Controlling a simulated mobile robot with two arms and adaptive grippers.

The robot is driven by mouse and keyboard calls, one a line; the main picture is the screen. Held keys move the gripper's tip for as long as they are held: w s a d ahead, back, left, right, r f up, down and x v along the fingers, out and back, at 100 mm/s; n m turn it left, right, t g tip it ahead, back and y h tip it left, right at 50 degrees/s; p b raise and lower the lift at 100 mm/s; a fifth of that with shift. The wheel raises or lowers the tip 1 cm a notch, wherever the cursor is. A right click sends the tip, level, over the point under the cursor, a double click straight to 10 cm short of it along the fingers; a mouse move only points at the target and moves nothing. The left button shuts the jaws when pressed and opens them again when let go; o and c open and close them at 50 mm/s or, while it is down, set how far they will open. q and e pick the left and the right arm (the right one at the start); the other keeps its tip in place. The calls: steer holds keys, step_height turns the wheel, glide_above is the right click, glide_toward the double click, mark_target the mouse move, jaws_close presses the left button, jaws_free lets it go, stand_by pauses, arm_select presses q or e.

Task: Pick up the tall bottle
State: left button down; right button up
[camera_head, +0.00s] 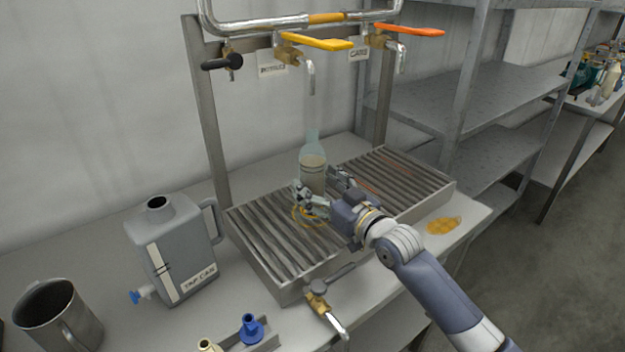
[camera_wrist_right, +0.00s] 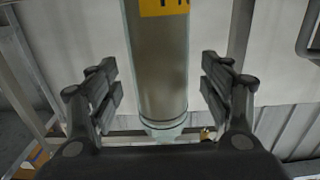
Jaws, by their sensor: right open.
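The tall bottle (camera_head: 313,172) is clear with a greyish filling and stands upright on the slatted drain grate, below the middle tap. My right gripper (camera_head: 325,193) is at the lower part of the bottle, with a finger on each side of it. In the right wrist view the bottle (camera_wrist_right: 162,75) rises between the two open fingers of the right gripper (camera_wrist_right: 160,88), with a visible gap on both sides. A yellow label shows at the top of that view. My left gripper is not in view.
A slatted grate (camera_head: 262,240) sits on the bench. A grey can (camera_head: 178,250) and a metal mug (camera_head: 60,318) stand at the left. Taps with yellow (camera_head: 318,41) and orange (camera_head: 408,31) handles hang above. A yellow spill (camera_head: 443,225) lies right of the grate.

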steer(key=shift+x, duration=1.2)
steer(key=c, duration=1.5)
steer(key=shift+r, duration=0.1)
steer(key=shift+c, duration=0.6)
steer(key=shift+r, duration=0.1)
